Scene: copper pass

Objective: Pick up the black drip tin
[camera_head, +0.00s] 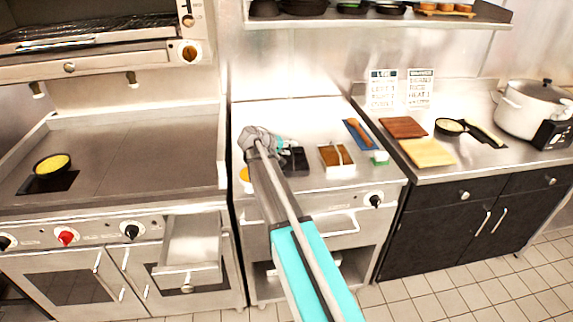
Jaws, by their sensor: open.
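A small black tin (298,162), which looks like the drip tin, sits on the steel counter in the middle of the head view. Its left side is partly hidden by my arm. My gripper (288,144) is at the end of my arm, just above and behind the tin in the picture. It is open, with no object visible in it. The fingertips are small here, and I cannot tell whether they touch the tin.
Right of the tin is a brown-topped container (336,158), then a green-and-white block (379,158) and a blue mat (359,134) with a brown-handled tool. A yellow round item (245,176) is left of my arm. An open drawer (191,250) juts out at lower left.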

